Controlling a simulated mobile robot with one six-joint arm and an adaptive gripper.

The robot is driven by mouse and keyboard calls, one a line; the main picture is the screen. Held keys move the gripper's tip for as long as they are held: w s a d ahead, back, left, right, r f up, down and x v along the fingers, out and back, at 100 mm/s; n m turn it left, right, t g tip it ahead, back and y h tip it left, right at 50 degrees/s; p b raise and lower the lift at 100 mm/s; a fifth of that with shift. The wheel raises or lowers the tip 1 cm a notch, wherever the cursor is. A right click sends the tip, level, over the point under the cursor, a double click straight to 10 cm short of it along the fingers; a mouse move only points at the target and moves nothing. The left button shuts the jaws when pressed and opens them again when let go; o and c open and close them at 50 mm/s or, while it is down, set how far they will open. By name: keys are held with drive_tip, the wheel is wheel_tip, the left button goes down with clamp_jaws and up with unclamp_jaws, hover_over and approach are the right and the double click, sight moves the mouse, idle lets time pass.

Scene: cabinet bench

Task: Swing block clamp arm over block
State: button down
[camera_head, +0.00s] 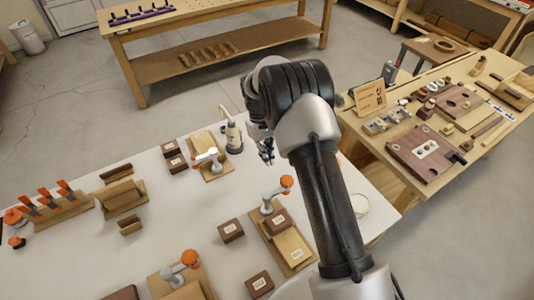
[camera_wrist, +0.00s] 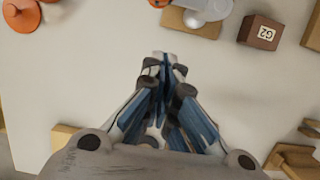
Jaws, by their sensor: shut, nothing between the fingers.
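Several block clamps with grey-white swing arms and orange knobs stand on wooden bases on the white table. One is at the back (camera_head: 207,157), one is right of centre (camera_head: 276,192), and one is at the front (camera_head: 181,268). I cannot tell which is meant. The right-of-centre clamp has a brown labelled block (camera_head: 277,222) on its base, beside the arm post. My gripper (camera_head: 266,150) is partly hidden by my arm, near the table's back edge. In the wrist view my gripper (camera_wrist: 166,62) is shut and empty, apart from a partly cut-off clamp (camera_wrist: 207,10) above it.
A brown block marked G2 (camera_wrist: 261,32) shows in the wrist view. Loose labelled blocks (camera_head: 231,230) lie near the clamps. A pump bottle (camera_head: 234,136) stands near the back clamp. A rack with orange-tipped pieces (camera_head: 52,208) is at left. The table's middle has bare room.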

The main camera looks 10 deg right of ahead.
sight(277, 192)
drive_tip(key=s+d+f+b, duration=0.1)
drive_tip(key=s+f, duration=0.4)
drive_tip(key=shift+d, duration=0.35)
drive_tip(key=shift+f, duration=0.1)
drive_tip(key=s+d+m, duration=0.1)
drive_tip(key=m, duration=0.1)
drive_tip(key=s+d+m+y, duration=0.1)
drive_tip(key=m, duration=0.2)
drive_tip(key=s+d+m+p, duration=0.1)
drive_tip(key=s+m, duration=0.1)
drive_tip(key=m, duration=0.1)
drive_tip(key=shift+y, duration=0.4)
drive_tip(key=s+m, duration=0.1)
drive_tip(key=m, duration=0.1)
drive_tip(key=shift+s+d+m+y+p, duration=0.1)
drive_tip(key=shift+s+m+y+p, duration=0.2)
drive_tip(key=shift+s+m+p, duration=0.1)
drive_tip(key=shift+s+a+m+t+y, duration=0.15)
drive_tip(key=shift+s+a+m+t, duration=0.15)
drive_tip(key=shift+s+m, duration=0.7)
drive_tip(key=shift+s+a+m+t+y, duration=0.25)
drive_tip(key=shift+s+m, duration=0.2)
drive_tip(key=shift+m, duration=1.1)
drive_tip(key=shift+s+a+m+t+y, duration=0.15)
drive_tip(key=shift+s+m+t, duration=0.2)
drive_tip(key=shift+s+m, duration=0.65)
